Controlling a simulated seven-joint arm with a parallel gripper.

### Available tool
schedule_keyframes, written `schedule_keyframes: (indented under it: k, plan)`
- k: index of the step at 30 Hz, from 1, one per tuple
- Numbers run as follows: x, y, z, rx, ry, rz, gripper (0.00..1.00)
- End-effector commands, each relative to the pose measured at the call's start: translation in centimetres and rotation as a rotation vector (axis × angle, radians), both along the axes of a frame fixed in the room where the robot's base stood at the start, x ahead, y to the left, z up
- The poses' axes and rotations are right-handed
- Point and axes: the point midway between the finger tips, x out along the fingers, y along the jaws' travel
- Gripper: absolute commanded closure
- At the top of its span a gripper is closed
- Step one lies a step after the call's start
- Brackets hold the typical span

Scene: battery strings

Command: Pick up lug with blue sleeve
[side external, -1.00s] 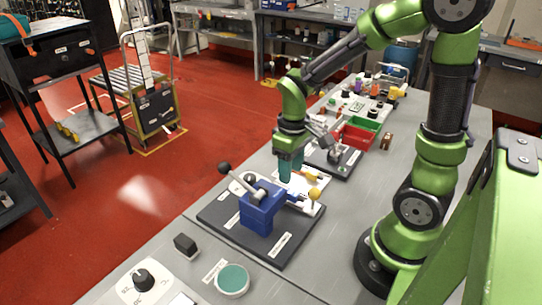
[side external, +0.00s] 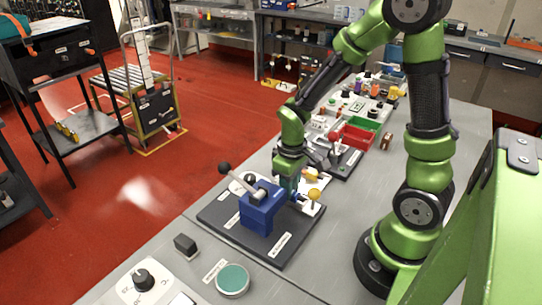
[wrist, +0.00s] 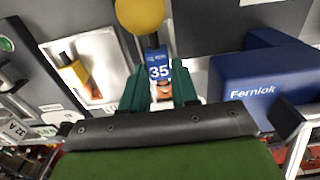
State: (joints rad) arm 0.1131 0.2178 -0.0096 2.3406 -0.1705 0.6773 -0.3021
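The lug with the blue sleeve (wrist: 158,66), marked 35, lies on a white plate in the wrist view, with a copper-coloured end towards my gripper. My gripper (wrist: 161,78) has its teal fingers apart, one on each side of this lug; I cannot make out firm contact. In the side view my gripper (side external: 288,184) is low behind the blue press block, which hides part of the fingers. A lug with a yellow sleeve (wrist: 76,73) lies in a white recess to the left in the wrist view.
The blue Fernlok block (wrist: 232,78) stands close on the right of my fingers. A yellow ball knob (wrist: 140,14) on a dark stem is just beyond the lug. Red (side external: 357,137) and green bins stand farther back.

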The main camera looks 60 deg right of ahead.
Motion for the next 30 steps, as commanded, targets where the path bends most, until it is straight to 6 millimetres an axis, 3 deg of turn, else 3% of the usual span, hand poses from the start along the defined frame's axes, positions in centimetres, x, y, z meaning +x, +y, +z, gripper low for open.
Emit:
schedule_keyframes:
  k: [1,5,6,30]
  plan:
    - [0.0,0.0,0.0,0.000,0.000,0.000,0.79]
    - [0.0,0.0,0.0,0.000,-0.001,0.000,0.99]
    - [0.0,0.0,0.0,0.000,-0.001,0.000,1.00]
    - [0.1,0.0,3.5,-0.001,-0.002,0.000,1.00]
